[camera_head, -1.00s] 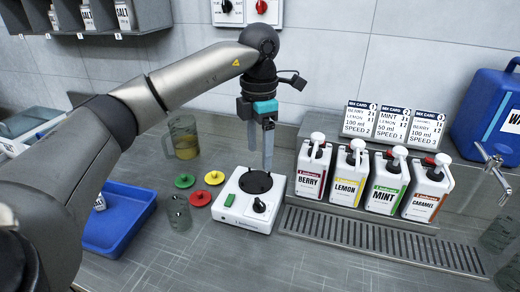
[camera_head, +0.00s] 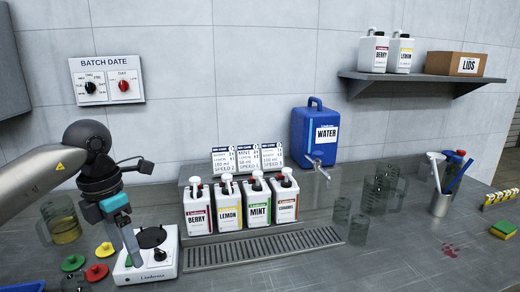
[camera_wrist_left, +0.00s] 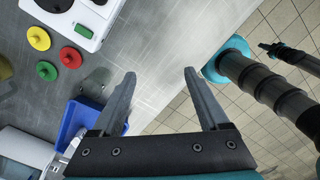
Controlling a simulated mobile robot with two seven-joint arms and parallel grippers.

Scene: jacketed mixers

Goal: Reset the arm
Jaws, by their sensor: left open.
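My left gripper (camera_head: 131,247) hangs at the left of the head view, fingers pointing down and overlapping the left part of the white mixer base (camera_head: 160,268). In the left wrist view, the gripper (camera_wrist_left: 160,73) has its two grey fingers wide apart with nothing between them. The mixer base (camera_wrist_left: 88,18) shows at the upper left there, away from the fingers. My left arm (camera_head: 35,172) comes in from the left edge. My right gripper is not visible. A dark, teal-ended part at the right of the wrist view is likely mine.
Green, red and yellow lids (camera_head: 97,272) and a glass jug (camera_head: 64,222) lie left of the mixer. A blue tray (camera_wrist_left: 78,122) is near the fingers. Several syrup bottles (camera_head: 229,208) stand behind a drain grate (camera_head: 265,247). Clear cups and jugs (camera_head: 376,195) stand right.

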